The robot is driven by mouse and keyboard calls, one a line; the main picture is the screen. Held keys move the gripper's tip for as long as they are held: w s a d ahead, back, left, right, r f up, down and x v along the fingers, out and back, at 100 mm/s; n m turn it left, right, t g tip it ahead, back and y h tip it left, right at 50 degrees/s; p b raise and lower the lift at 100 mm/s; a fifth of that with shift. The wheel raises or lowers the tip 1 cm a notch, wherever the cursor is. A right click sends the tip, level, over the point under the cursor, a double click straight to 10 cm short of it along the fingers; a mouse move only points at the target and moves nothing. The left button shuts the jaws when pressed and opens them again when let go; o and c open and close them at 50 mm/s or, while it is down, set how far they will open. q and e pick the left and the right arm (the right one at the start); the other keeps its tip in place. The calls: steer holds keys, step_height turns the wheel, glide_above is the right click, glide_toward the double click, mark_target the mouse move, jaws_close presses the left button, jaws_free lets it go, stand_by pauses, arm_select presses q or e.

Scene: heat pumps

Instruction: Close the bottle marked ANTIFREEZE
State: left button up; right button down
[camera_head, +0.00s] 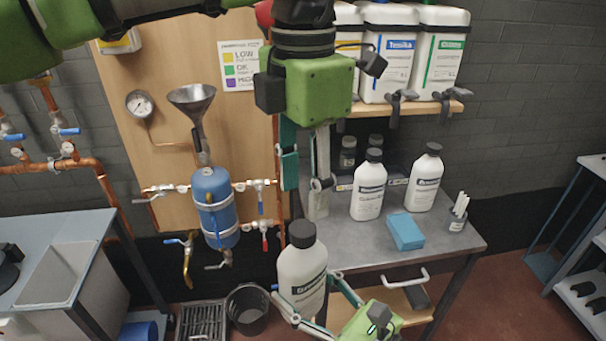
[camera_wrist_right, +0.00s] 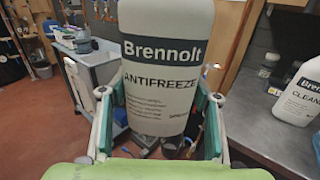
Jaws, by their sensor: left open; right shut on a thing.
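The white ANTIFREEZE bottle (camera_head: 302,272) is upright, with a dark cap (camera_head: 302,234) on its neck. Its label is readable in the right wrist view (camera_wrist_right: 160,80). My right gripper (camera_head: 312,308) is shut around the bottle's lower body and holds it in front of the table; its fingers flank the bottle in the wrist view. My left gripper (camera_head: 304,200) points down above the cap, fingers apart and empty, with a gap between the fingertips and the cap. Whether the cap is screwed tight cannot be told.
A grey table (camera_head: 345,235) holds two white capped bottles (camera_head: 368,190) (camera_head: 424,180), a blue block (camera_head: 405,231) and a small cup (camera_head: 457,220). A blue tank (camera_head: 213,205) with a funnel (camera_head: 192,100) hangs at left. A bucket (camera_head: 247,308) stands below.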

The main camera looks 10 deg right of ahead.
mark_target(303, 227)
arm_select(q)
step_height(303, 227, down, 7)
steer(key=shift+r, duration=0.1)
steer(key=shift+c, duration=0.3)
steer(key=c, duration=1.1)
steer(key=o, duration=1.3)
steer(key=shift+r, duration=0.15)
step_height(303, 227, up, 12)
